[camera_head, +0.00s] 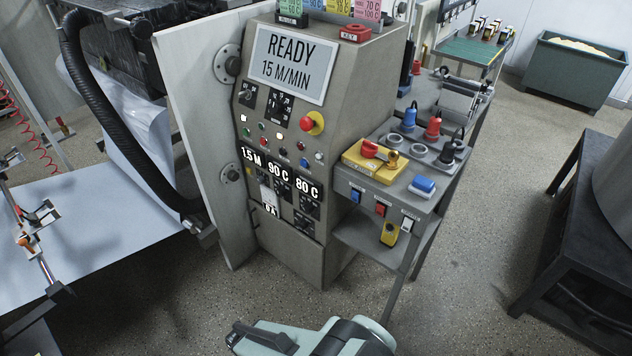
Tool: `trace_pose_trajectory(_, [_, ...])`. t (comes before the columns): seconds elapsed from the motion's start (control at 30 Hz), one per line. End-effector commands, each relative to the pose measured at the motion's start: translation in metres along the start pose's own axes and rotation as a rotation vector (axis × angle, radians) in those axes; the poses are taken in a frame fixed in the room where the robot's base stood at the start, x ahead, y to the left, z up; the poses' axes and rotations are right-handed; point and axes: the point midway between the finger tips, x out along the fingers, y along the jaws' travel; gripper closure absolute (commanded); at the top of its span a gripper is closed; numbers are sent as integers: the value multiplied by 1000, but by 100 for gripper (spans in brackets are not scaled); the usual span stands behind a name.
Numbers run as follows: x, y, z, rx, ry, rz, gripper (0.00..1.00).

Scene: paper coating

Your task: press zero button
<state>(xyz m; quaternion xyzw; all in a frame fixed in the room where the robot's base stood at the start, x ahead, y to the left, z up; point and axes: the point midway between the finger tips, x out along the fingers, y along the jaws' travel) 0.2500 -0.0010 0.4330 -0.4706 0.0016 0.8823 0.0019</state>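A grey control cabinet (318,150) stands in the middle, with a screen (292,63) reading "READY 15 M/MIN". Its sloped face holds several small buttons and knobs, a red mushroom button on yellow (312,123), and lit readouts (280,173) of "1.5 M", "90 C" and "80 C". A smaller lit readout (270,210) sits below them. The zero button cannot be told apart, as the small labels are unreadable. My pale green arm shows at the bottom edge, well below and in front of the cabinet. My gripper (262,338) seems to be its dark left end; its fingers are unclear.
A grey side bench (400,186) right of the cabinet carries a yellow box (376,160) with a red knob, a blue block (423,186) and several coloured plugs. Blue, red and white switches hang on its front. A dark table (572,240) stands right. Floor between is clear.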

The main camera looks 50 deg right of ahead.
Motion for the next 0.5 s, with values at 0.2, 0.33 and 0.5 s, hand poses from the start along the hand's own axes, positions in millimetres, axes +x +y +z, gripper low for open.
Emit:
trace_pose_trajectory(0.2, [0,0,0,0,0,0,89])
trace_pose_trajectory(0.33, [0,0,0,0,0,0,100])
trace_pose_trajectory(0.5, [0,0,0,0,0,0,100])
